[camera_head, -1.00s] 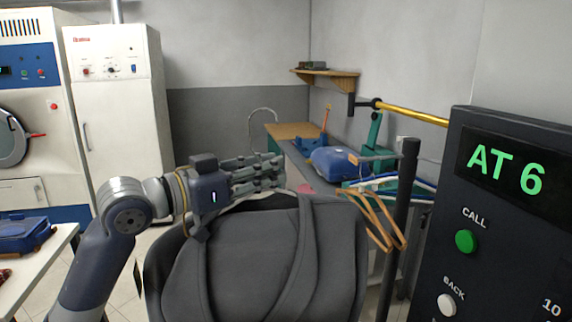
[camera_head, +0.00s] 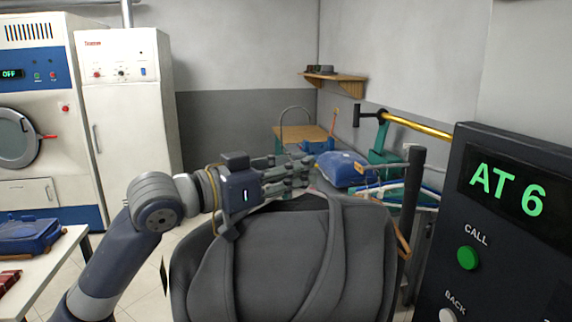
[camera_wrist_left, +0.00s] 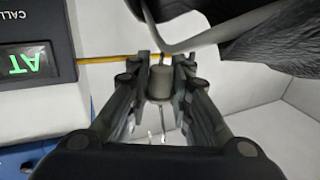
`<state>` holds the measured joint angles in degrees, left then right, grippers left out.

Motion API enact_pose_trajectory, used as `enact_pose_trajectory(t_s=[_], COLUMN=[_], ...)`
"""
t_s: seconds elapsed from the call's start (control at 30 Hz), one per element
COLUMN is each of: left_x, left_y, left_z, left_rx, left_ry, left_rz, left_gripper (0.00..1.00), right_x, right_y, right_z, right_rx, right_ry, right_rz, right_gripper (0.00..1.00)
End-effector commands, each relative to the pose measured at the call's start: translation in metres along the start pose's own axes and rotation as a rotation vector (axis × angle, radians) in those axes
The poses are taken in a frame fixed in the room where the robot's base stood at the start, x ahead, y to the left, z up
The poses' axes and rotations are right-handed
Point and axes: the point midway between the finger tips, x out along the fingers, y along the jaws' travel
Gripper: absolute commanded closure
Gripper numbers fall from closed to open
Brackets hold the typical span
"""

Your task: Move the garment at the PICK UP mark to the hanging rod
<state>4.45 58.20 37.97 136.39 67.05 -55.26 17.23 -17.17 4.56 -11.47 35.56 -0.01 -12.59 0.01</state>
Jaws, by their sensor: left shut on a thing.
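A dark grey garment (camera_head: 290,262) hangs in the middle of the head view, below my left gripper (camera_head: 298,172). The gripper is shut on its hanger, whose grey hook (camera_head: 297,108) rises above the fingers. In the left wrist view the fingers (camera_wrist_left: 160,85) close around the hanger, and dark cloth (camera_wrist_left: 275,40) shows at upper right. The yellow hanging rod (camera_head: 415,127) is on the right wall, to the right of the hook and apart from it. The rod also crosses the left wrist view (camera_wrist_left: 105,60). My right gripper is not in view.
A black control panel reading "AT 6" (camera_head: 505,183) stands close at right, with a dark post (camera_head: 413,205) beside it. Blue and tan hangers (camera_head: 405,190) lie behind the garment. A blue-topped pressing table (camera_head: 343,168) is at the back. Machines and a white table (camera_head: 45,268) are at left.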

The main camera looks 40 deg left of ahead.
Motion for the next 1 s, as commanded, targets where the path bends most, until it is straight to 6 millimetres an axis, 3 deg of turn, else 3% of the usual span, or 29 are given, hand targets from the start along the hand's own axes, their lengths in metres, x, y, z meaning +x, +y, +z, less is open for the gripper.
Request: enact_pose_trajectory(t_s=[1.0], left_x=[0.064], left_y=[0.026], left_z=[-0.004], left_rx=[0.0], left_ry=[0.006], left_rz=[0.001], left_gripper=[1.0], right_x=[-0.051], right_y=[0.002], right_z=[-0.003], right_rx=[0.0], right_ry=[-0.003], right_rz=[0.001], right_gripper=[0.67])
